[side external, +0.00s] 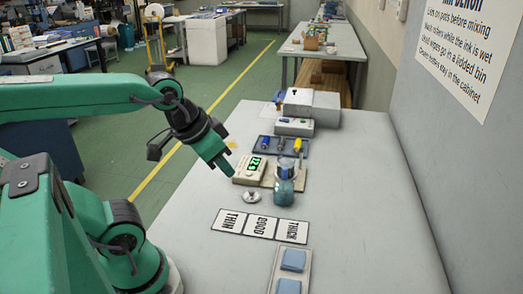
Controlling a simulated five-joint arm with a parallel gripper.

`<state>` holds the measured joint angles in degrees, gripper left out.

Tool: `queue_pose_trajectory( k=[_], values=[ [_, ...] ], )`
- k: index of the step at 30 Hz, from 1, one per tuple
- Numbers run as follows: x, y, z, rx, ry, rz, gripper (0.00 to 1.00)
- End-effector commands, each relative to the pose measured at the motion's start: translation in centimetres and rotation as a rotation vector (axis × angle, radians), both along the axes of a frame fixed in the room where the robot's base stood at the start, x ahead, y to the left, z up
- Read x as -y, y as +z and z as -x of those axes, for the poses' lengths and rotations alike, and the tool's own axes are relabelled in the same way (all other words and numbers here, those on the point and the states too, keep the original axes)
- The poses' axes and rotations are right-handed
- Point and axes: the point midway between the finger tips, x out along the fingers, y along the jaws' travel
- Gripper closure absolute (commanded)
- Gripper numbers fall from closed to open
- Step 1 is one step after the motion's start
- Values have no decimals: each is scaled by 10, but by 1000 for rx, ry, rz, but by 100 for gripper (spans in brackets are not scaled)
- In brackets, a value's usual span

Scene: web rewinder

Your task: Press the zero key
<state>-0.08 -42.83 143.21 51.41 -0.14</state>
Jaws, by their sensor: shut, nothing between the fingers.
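A pale box with a lit green digital display (254,164) stands on the grey bench, at the left end of a beige plate. The zero key is too small to make out in this view. My gripper (230,172) hangs tilted downward just left of the display box. Its fingers are shut and empty. The fingertips look close to the box's left edge, but I cannot tell whether they touch it.
A clear container with blue contents (285,170) and a teal jar (283,193) stand beside the display box. A small metal disc (252,197) lies in front. Cards reading THIN, GOOD, THICK (261,224) and blue pads (292,260) lie nearer. The bench's right side is clear.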

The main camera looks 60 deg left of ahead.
Motion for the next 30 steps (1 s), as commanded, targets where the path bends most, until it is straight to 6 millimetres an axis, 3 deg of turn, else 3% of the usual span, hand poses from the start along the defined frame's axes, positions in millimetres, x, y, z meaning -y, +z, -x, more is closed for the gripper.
queue_pose_trajectory(
  k=[7, 14, 30],
  values=[
    [-7, -1, -14, 13, 60, 17, 100],
    [-24, -6, -45, 49, 196, 58, 100],
    [-98, -36, -126, 181, 597, 189, 100]
  ],
)
